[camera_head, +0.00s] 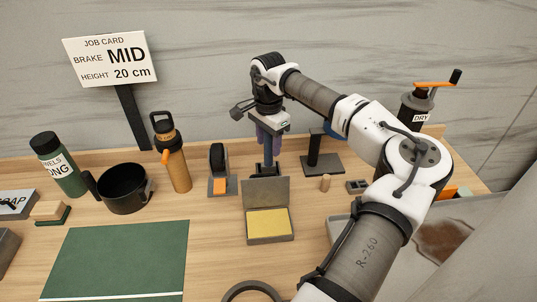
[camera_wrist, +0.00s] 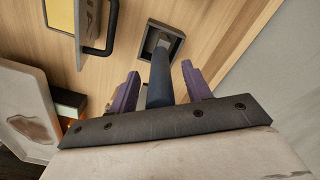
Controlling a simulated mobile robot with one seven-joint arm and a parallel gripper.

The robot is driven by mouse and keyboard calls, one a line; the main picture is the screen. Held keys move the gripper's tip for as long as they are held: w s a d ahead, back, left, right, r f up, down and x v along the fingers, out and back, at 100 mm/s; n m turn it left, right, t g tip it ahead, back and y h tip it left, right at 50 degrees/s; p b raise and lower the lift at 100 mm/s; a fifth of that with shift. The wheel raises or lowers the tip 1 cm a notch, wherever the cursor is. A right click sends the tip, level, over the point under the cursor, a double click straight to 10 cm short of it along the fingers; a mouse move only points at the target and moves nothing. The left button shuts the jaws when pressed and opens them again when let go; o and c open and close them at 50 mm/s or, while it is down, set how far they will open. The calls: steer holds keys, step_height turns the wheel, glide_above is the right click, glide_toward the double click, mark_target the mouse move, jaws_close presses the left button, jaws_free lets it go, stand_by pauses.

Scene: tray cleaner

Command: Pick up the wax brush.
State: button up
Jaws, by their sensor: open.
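A dark blue upright handle (camera_wrist: 163,78) stands in a square grey holder (camera_wrist: 178,38) in the wrist view; it looks like the wax brush, though no bristles show. My gripper (camera_wrist: 160,74) is open, with a purple finger on each side of the handle and gaps visible between. In the head view my gripper (camera_head: 269,142) points down over the back of the table. The blue handle (camera_head: 267,158) shows below and between the fingers there, its lower part behind the raised lid of the yellow pad's box.
An open grey box (camera_head: 284,238) with a yellow pad stands in front. An orange bottle (camera_head: 178,171) and black mug (camera_head: 123,189) are farther left. A stained tray (camera_head: 395,277) lies at right.

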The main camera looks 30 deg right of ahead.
steer(key=shift+f, duration=0.2)
jaws_close()
steer(key=shift+r, duration=0.1)
